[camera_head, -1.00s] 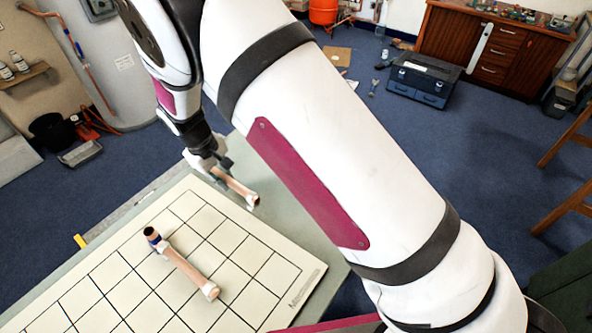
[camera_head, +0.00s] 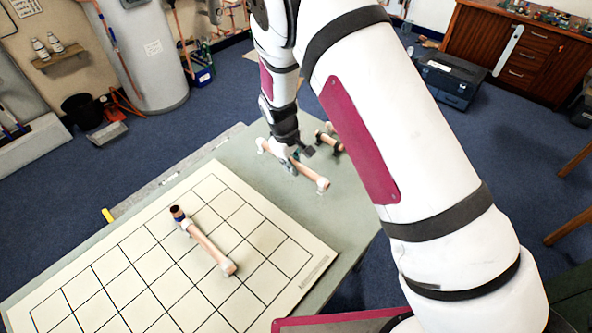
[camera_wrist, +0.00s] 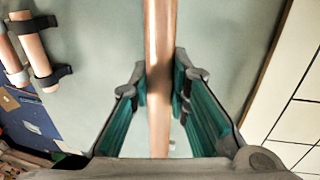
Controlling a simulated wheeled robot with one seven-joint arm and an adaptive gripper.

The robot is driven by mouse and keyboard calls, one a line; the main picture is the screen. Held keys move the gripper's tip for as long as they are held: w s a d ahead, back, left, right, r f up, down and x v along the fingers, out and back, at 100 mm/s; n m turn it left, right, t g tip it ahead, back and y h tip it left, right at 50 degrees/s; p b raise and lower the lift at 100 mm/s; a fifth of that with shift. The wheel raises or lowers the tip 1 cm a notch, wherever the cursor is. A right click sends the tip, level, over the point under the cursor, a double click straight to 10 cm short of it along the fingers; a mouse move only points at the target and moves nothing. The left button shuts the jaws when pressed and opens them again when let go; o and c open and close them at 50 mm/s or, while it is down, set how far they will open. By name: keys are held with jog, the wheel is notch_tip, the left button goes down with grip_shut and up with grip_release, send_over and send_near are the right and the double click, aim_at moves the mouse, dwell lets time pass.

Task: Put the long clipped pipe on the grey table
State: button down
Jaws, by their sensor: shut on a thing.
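My gripper (camera_head: 293,160) is shut on a long copper pipe (camera_head: 312,177) with pale fittings at its ends. In the wrist view the pipe (camera_wrist: 160,50) runs up the middle between my two fingers (camera_wrist: 160,88). The pipe is over the bare part of the grey table (camera_head: 347,215), beyond the pale grid board. I cannot tell whether it touches the table. My gripper hides part of its middle.
Another copper pipe (camera_head: 208,247) with a dark-and-blue end lies on the grid board (camera_head: 110,290). Short copper pieces with black clips (camera_head: 330,140) lie just beyond the held pipe; they show at left in the wrist view (camera_wrist: 35,50). Bare table surrounds the held pipe.

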aim_at(296, 179)
jog(key=shift+d+f+p, duration=0.2)
jog(key=shift+f, duration=0.7)
jog(key=shift+d+f+p, duration=0.15)
jog(key=shift+f, duration=0.7)
jog(key=shift+f, duration=0.1)
jog(key=c, duration=1.5)
grip_release()
jog(key=shift+f, duration=0.1)
